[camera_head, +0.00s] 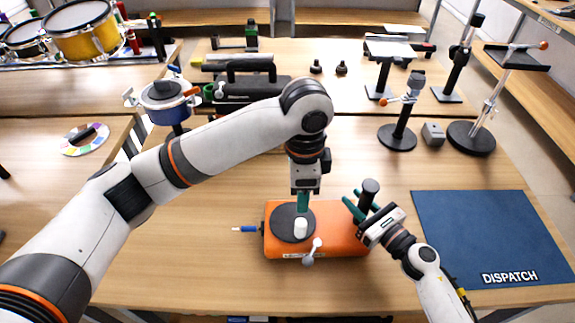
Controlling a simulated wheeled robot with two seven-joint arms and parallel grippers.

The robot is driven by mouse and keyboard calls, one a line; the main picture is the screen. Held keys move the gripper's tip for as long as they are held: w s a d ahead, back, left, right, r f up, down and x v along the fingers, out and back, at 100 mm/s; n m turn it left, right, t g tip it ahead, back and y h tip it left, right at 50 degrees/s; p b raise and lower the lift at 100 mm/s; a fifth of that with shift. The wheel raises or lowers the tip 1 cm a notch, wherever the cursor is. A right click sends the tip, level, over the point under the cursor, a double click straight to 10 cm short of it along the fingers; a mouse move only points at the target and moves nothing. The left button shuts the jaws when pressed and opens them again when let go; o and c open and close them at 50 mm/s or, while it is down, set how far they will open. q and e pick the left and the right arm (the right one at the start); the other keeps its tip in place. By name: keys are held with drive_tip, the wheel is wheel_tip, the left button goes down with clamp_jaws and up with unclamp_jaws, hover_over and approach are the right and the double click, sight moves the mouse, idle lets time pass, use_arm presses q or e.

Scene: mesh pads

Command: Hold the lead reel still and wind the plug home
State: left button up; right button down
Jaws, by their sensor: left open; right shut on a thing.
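The lead reel is an orange box (340,238) on the wooden table, with a dark round disc (285,228) on top. A white upright knob (300,229) stands on the disc. A blue plug (248,229) with a pale tip sticks out at the reel's left end. My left gripper (303,208) is open, pointing down just above the disc, close behind the white knob; whether it touches is unclear. The post's lower part is partly hidden by the fingers.
A grey lever (312,252) sits at the reel's front edge. A blue DISPATCH mat (490,235) lies bare at the right. Black-based stands (397,137) and a small grey box (433,133) stand behind. The table left of the plug is clear.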

drive_tip(key=shift+d+f, duration=0.1)
drive_tip(key=shift+f, duration=0.15)
